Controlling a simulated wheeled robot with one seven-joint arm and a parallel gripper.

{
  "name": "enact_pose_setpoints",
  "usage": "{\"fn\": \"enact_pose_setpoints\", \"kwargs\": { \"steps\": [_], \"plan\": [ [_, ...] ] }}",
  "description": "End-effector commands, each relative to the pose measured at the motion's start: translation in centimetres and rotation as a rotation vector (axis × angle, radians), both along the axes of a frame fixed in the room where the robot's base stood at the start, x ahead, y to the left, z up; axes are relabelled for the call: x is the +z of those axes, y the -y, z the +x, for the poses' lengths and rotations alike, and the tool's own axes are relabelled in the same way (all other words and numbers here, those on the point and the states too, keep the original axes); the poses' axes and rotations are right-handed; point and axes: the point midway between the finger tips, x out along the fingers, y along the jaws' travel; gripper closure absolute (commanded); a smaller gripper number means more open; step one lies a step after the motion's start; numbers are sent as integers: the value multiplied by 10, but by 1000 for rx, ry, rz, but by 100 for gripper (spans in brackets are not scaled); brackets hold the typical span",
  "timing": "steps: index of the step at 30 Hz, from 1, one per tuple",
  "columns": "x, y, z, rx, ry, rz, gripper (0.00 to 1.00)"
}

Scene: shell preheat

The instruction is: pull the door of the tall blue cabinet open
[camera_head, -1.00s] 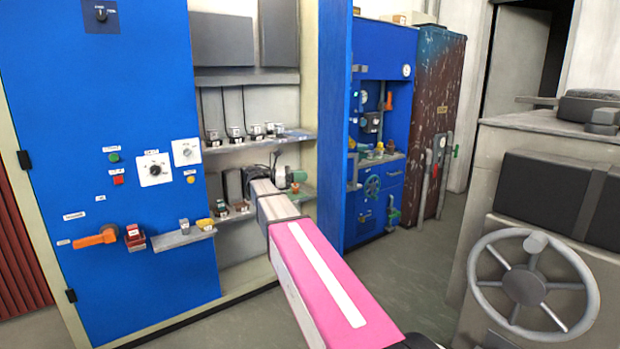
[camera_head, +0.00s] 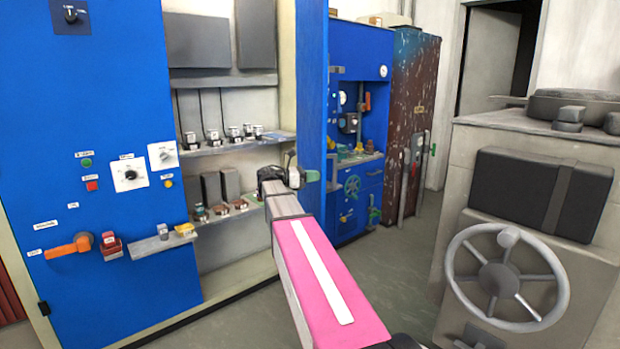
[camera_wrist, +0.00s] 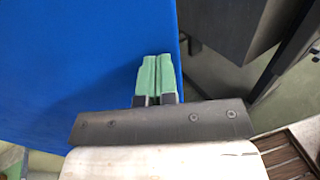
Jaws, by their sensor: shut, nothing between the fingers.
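The tall blue cabinet (camera_head: 110,215) stands at left, its shelved interior in view. A tall blue panel (camera_head: 312,110), seen narrowly, stands right of the shelves with a cream strip (camera_head: 286,90) beside it; it appears to be the door, standing open, though I cannot tell for certain. My gripper (camera_head: 309,176) is in front of this panel at mid height. In the wrist view, my gripper (camera_wrist: 157,75) has its green fingertips pressed together, over a broad blue surface (camera_wrist: 90,60) near its right edge. Whether they touch it is unclear.
Shelves (camera_head: 235,145) hold several small parts. An orange handle (camera_head: 70,246) and a small ledge (camera_head: 165,242) jut from the cabinet front. A grey machine with a handwheel (camera_head: 507,278) stands at right. A rusty cabinet (camera_head: 412,120) stands behind. Floor between is clear.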

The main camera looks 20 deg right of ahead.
Motion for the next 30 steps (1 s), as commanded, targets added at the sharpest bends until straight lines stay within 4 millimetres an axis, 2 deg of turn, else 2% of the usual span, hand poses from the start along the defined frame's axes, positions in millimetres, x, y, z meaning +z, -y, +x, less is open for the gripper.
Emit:
{"fn": "enact_pose_setpoints", "kwargs": {
  "steps": [8,14,20,30],
  "plan": [
    [0,1,-1,2,0,0,100],
    [0,18,-7,23,0,0,100],
    [0,58,-17,81,0,0,100],
    [0,162,-27,235,0,1,100]
  ]
}}
